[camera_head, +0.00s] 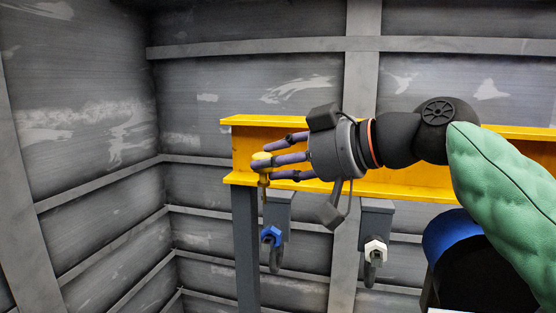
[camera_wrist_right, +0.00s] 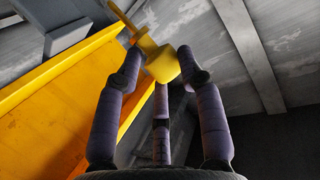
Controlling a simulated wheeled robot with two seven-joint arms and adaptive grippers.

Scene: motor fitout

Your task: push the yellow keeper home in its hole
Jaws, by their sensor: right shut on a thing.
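The yellow keeper (camera_head: 261,159) is between the fingertips of my right gripper (camera_head: 268,162), in front of the left part of the yellow beam (camera_head: 400,180). Its rounded head is at the fingers, and a thin stem points down across the beam's lower flange. In the right wrist view the keeper (camera_wrist_right: 162,63) shows as a yellow block, with a narrow stem running up left, pinched by the fingertips of my right gripper (camera_wrist_right: 160,70). The hole cannot be made out, so I cannot tell whether the stem is in it. My left gripper is not in view.
Below the beam hang two grey brackets, one with a blue nut (camera_head: 271,235) and hook, the other with a white nut (camera_head: 375,250) and hook. A grey post (camera_head: 245,245) stands under the beam's left end. Left of the beam is open space before the grey walls.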

